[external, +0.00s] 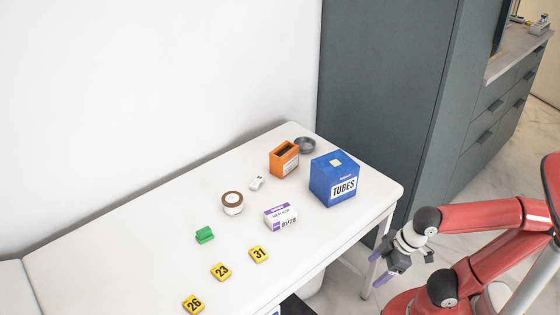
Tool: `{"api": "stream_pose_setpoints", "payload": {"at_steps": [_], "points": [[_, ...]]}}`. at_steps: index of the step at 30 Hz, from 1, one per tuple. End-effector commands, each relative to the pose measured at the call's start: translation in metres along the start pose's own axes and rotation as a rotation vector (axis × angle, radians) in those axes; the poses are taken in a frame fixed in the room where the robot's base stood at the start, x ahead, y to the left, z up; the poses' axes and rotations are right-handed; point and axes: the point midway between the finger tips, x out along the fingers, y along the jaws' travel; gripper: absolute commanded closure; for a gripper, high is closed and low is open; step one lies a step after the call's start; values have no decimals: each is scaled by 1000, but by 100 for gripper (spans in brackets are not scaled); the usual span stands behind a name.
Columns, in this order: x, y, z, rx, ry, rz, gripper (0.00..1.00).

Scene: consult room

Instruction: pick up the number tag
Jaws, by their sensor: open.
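Several yellow number tags lie flat along the front edge of the white table: one marked 31 (259,254), one marked 23 (221,271) and one marked 26 (193,304). They are apart from each other, in a slanting row. My gripper (382,266) is off the table's right end, to the right of the tags and clear of them. It is open and holds nothing that I can see.
The white table (120,250) also bears a green block (205,235), a brown-and-white roll (232,203), a purple-and-white box (281,217), a small white item (257,183), an orange box (284,158), a grey bowl (305,145) and a blue TUBES box (334,180). A grey cabinet (385,90) stands behind.

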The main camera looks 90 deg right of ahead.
Motion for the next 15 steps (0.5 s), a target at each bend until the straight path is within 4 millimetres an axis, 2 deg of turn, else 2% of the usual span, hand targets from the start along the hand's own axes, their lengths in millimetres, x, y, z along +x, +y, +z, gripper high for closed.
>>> {"api": "stream_pose_setpoints", "payload": {"at_steps": [2, 5, 7, 12, 15], "points": [[15, 1, -18, -15, -2, -50, 28], [32, 6, -59, -64, 22, -146, 28], [44, 15, -94, -111, 65, -216, 28], [72, 52, -174, -247, 232, -330, 28], [84, 76, -208, -325, 332, -354, 28]]}}
